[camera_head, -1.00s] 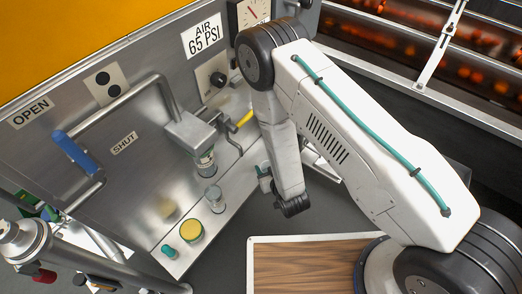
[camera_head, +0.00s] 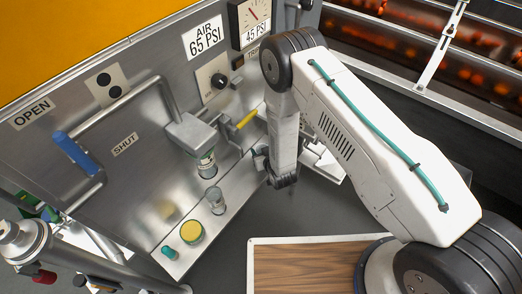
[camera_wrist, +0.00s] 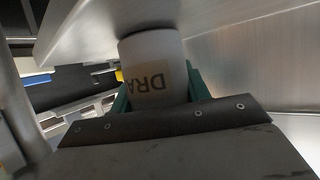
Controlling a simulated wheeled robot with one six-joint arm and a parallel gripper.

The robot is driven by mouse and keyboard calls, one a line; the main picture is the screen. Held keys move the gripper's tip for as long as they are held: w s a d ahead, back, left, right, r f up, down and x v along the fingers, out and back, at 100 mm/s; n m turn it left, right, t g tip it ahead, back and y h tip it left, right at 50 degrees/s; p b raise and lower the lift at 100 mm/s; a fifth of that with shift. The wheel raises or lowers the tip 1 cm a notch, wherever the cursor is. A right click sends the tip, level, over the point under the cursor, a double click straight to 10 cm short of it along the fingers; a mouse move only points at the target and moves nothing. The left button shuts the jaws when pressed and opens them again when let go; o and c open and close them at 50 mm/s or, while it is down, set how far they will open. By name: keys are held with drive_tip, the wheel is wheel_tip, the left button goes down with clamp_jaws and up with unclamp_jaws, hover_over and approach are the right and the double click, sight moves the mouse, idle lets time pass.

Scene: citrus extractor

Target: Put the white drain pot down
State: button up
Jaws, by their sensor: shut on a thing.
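In the head view my arm hides most of the gripper and I cannot make out the pot.
A steel panel carries a blue-handled lever (camera_head: 78,152), a black knob (camera_head: 218,80) and a yellow handle (camera_head: 246,119). A ledge holds a clear jar (camera_head: 215,200), a yellow-topped round part (camera_head: 191,232) and a teal knob (camera_head: 170,252). A wood-topped surface (camera_head: 300,268) lies in front.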

drive_tip(key=shift+f, duration=0.15)
drive_tip(key=o, duration=1.1)
